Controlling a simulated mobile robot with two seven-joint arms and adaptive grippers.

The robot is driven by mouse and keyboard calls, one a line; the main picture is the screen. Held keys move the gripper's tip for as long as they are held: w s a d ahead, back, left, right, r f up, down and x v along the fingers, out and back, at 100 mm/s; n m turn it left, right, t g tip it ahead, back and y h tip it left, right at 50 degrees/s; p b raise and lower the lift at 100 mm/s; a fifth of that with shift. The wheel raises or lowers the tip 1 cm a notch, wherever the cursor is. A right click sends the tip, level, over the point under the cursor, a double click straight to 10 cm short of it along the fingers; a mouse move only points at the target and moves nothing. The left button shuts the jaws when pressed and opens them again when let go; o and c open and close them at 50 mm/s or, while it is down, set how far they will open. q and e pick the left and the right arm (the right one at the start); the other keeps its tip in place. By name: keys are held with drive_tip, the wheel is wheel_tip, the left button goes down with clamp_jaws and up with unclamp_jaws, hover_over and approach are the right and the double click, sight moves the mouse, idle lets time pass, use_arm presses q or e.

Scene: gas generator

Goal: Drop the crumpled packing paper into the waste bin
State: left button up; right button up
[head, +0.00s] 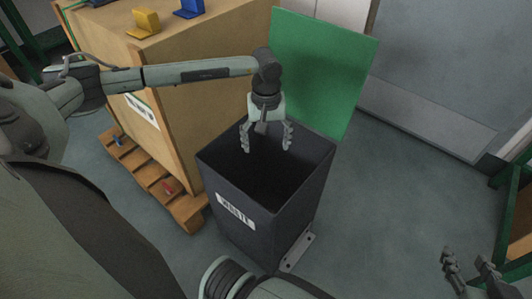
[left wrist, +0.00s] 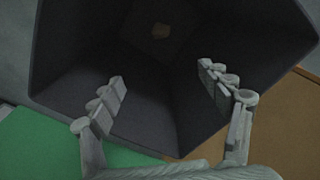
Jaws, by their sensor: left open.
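The dark grey waste bin (head: 265,220), with a white label reading WASTE, stands open at the top. My left gripper (head: 267,149) points down over its mouth, fingers spread and empty. In the left wrist view the open fingers (left wrist: 162,74) frame the bin's dark inside (left wrist: 150,85).
A large wooden crate (head: 190,110) on a pallet (head: 155,180) stands left of the bin, with a yellow bracket (head: 145,22) and a blue one (head: 188,8) on top. A green panel (head: 320,70) stands behind the bin. The floor right of the bin is clear.

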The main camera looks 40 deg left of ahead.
use_arm(q)
wheel_tip(320, 180, up, 12)
idle(0.6)
idle(0.4)
